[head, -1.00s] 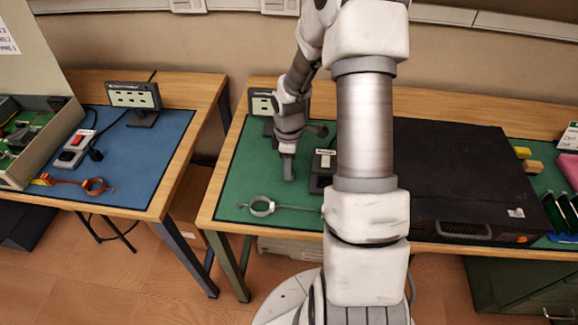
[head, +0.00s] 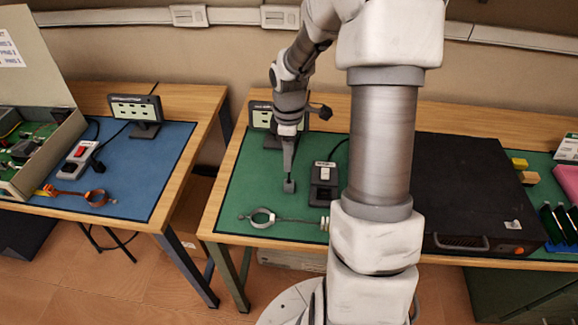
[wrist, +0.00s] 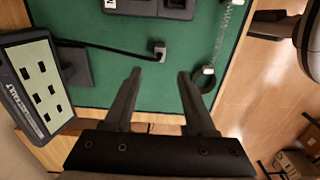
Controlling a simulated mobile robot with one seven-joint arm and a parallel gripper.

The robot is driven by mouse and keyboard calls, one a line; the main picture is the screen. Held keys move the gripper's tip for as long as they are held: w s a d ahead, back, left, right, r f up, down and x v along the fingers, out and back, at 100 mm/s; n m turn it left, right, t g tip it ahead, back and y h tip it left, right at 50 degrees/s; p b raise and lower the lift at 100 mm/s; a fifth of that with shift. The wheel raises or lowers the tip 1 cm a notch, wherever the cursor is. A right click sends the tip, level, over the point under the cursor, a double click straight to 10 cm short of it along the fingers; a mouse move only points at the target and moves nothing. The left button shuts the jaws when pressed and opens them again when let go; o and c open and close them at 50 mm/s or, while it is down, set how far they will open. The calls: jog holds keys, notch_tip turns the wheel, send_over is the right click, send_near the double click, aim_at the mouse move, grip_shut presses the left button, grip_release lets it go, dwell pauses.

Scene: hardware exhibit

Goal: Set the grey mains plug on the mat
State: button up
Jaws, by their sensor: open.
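The grey mains plug (head: 289,186) rests on the green mat (head: 240,190), left of a dark switch box. In the wrist view the plug (wrist: 159,51) lies on the mat, with a dark cable running from it to the left. My gripper (head: 287,172) is above the plug in the head view. In the wrist view my gripper (wrist: 159,74) is open, with nothing between its fingers. The plug shows beyond the fingertips, roughly centred on the gap and apart from both fingers.
The switch box (head: 323,183) stands right of the plug, a display stand (head: 262,116) behind it. A ring-shaped strap (head: 263,218) with a coiled cord lies in front. A large black case (head: 470,185) fills the bench's middle. A second bench with a blue mat (head: 150,165) is at left.

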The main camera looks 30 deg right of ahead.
notch_tip(320, 180, up, 2)
jog(key=shift+r, duration=0.25)
dwell(0.4)
